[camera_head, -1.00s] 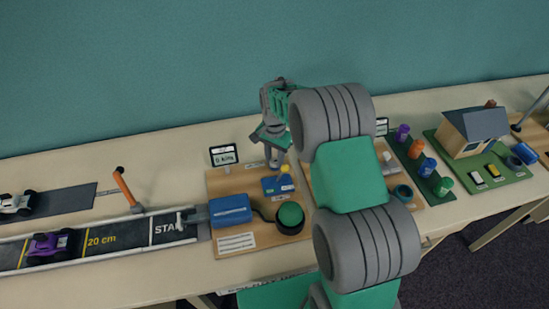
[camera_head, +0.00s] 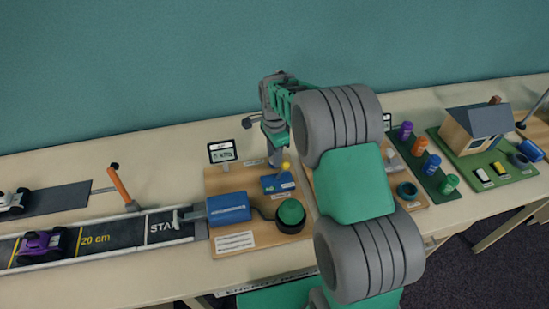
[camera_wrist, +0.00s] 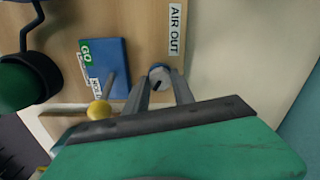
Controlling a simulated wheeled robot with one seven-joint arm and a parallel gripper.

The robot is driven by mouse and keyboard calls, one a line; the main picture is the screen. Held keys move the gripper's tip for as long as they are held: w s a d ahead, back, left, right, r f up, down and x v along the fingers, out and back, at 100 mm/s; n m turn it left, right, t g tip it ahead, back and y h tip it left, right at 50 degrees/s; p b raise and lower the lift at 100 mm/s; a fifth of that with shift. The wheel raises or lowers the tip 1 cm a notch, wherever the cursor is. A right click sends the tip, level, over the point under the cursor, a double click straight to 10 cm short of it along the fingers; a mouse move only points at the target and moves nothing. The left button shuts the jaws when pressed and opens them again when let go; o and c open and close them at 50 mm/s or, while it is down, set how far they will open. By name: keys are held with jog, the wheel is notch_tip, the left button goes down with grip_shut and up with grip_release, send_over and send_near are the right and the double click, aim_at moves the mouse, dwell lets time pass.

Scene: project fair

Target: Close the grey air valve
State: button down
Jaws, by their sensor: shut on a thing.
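The grey air valve (camera_wrist: 159,76) shows in the wrist view as a small round grey knob with a dark slot, on the wooden board beside the "AIR OUT" label. My gripper (camera_wrist: 159,85) points down at it, with one finger on each side, shut on the knob. In the head view my gripper (camera_head: 276,158) is low over the back of the board, behind the blue block with the yellow-knobbed lever. The valve is hidden there by the gripper.
The blue block (camera_wrist: 105,68) marked GO and HOLD, with a yellow-knobbed lever (camera_wrist: 99,110), stands close beside my fingers. A green button (camera_head: 291,212), a blue box (camera_head: 229,208) and a small display (camera_head: 222,151) are nearby. The track with a purple car (camera_head: 42,243) lies left.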

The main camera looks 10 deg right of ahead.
jog(key=m+b, duration=0.1)
jog(key=m, duration=0.4)
jog(key=shift+m+b, duration=0.3)
jog(key=shift+b, duration=0.1)
jog(key=m+b, duration=0.1)
jog(key=m, duration=0.4)
jog(key=shift+m, duration=0.3)
jog(key=c, duration=1.1)
grip_release()
jog(key=shift+o, duration=0.2)
notch_tip(320, 180, up, 8)
jog(key=shift+f+b, duration=0.1)
jog(key=shift+b, duration=0.55)
